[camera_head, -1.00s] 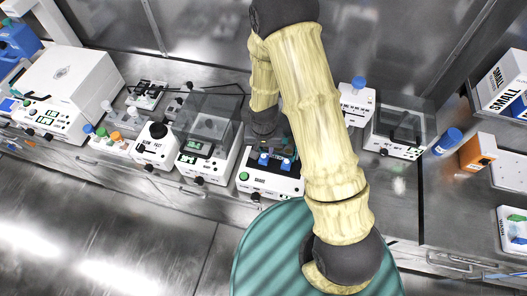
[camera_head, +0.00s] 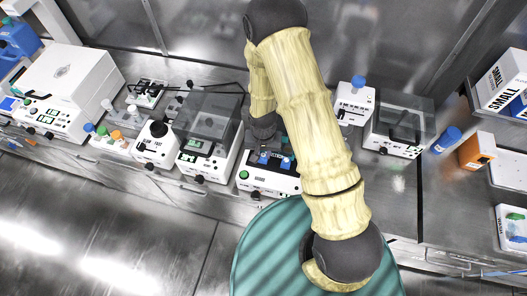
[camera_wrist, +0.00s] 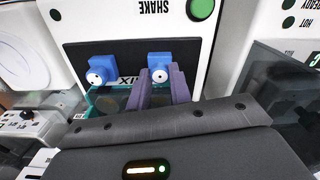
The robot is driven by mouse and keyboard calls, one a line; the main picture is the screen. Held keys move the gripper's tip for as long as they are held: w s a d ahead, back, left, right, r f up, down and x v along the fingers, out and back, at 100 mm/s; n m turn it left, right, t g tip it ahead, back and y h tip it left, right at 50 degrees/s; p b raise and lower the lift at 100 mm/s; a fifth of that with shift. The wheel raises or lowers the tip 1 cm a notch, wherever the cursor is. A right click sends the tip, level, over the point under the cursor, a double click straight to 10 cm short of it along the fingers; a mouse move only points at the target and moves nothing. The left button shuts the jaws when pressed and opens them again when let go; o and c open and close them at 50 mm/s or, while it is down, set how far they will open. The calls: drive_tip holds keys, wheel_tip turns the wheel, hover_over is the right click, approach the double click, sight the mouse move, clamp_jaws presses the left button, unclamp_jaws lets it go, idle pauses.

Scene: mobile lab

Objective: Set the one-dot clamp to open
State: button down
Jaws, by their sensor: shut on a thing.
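Two blue clamps stand side by side on the dark front of a white shaker labelled SHAKE (camera_wrist: 125,20). In the wrist view the left clamp (camera_wrist: 101,68) stands free. The right clamp (camera_wrist: 160,59) is between the fingers of my gripper (camera_wrist: 162,86), which is shut on it. Each clamp has a white round face with dark marks, too small for me to count surely. A teal clear piece lies beneath the clamps, partly hidden by my gripper. In the head view the shaker (camera_head: 268,183) is at centre, partly behind my arm.
White instruments with a clear lid (camera_head: 208,112) stand close on the shaker's left. Another lidded device (camera_head: 398,133) and a blue-capped unit (camera_head: 354,103) are to the right. A blue cylinder (camera_head: 446,140) and an orange box (camera_head: 476,152) lie farther right.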

sight(262, 166)
drive_tip(key=shift+s+a+f, duration=0.2)
drive_tip(key=shift+s, duration=0.2)
drive_tip(key=shift+s+a+r+b, duration=0.1)
drive_tip(key=shift+s+b, duration=0.05)
drive_tip(key=shift+s, duration=0.25)
drive_tip(key=shift+s+a+r+b, duration=0.1)
drive_tip(key=shift+s+b, duration=0.05)
drive_tip(key=shift+s, duration=0.2)
drive_tip(key=shift+w+d, duration=0.1)
drive_tip(key=c, duration=1.5)
unclamp_jaws()
drive_tip(key=shift+c, duration=0.2)
drive_tip(key=shift+w+r, duration=0.1)
drive_tip(key=shift+r, duration=0.5)
wheel_tip(262, 166, up, 16)
drive_tip(key=b, duration=0.3)
drive_tip(key=shift+r, duration=0.1)
